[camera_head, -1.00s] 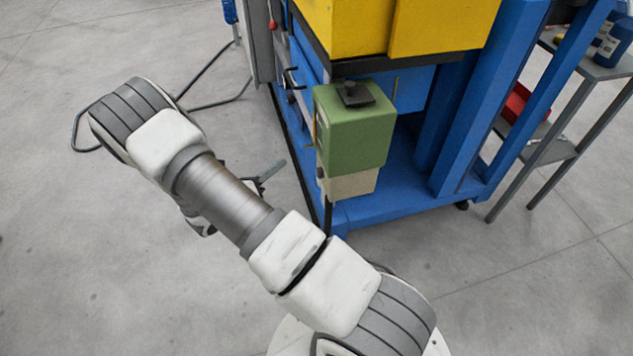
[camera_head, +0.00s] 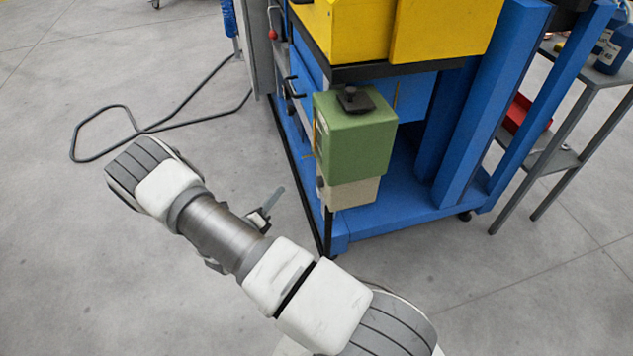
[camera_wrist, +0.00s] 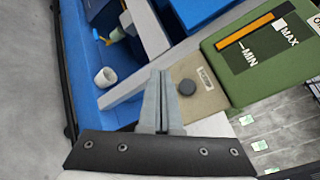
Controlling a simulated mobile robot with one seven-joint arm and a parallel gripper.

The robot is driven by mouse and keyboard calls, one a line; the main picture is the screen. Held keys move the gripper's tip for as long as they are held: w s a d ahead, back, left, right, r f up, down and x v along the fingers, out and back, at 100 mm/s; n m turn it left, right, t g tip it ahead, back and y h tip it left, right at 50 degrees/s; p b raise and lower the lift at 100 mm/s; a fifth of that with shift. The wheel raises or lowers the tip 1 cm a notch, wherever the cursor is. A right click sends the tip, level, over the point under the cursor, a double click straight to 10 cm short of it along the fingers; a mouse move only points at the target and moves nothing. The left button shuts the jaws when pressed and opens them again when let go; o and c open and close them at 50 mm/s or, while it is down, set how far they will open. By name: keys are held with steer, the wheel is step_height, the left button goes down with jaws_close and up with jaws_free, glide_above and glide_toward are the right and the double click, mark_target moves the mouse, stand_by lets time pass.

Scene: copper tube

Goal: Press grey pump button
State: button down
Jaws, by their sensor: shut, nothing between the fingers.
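The grey pump button (camera_wrist: 186,87) is a small dark round knob on a beige panel (camera_wrist: 205,98), beside a small label. The panel belongs to the lower part of a green pump box (camera_wrist: 268,55) with a MIN/MAX gauge. In the head view the green box (camera_head: 355,138) hangs on the blue machine, with the beige part (camera_head: 350,193) below it and the button (camera_head: 320,182) on its left face. My gripper (camera_wrist: 161,76) is shut and empty. In the wrist view its fingertips appear just left of the button; contact is not visible. In the head view my gripper (camera_head: 279,194) is left of the box.
The blue machine (camera_head: 465,130) has yellow panels (camera_head: 400,30) above the pump box. A dark cable (camera_head: 110,108) lies on the floor at left. A grey shelf (camera_head: 600,75) with bottles stands at right. The floor left of the machine is otherwise clear.

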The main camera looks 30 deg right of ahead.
steer(key=s+d, duration=0.2)
steer(key=d, duration=0.5)
steer(key=shift+p, duration=0.45)
steer(key=shift+d, duration=0.2)
stand_by(1.4)
steer(key=shift+s+d, duration=0.15)
steer(key=shift+d, duration=0.15)
steer(key=shift+s+d, duration=0.2)
steer(key=shift+d, duration=0.4)
stand_by(0.9)
steer(key=shift+w+a, duration=0.25)
steer(key=shift+a, duration=0.65)
steer(key=shift+a, duration=0.1)
steer(key=shift+w+a, duration=0.25)
steer(key=shift+a, duration=0.55)
steer(key=shift+w+a, duration=0.25)
steer(key=shift+a, duration=0.55)
steer(key=shift+w+a, duration=0.25)
steer(key=shift+a, duration=0.55)
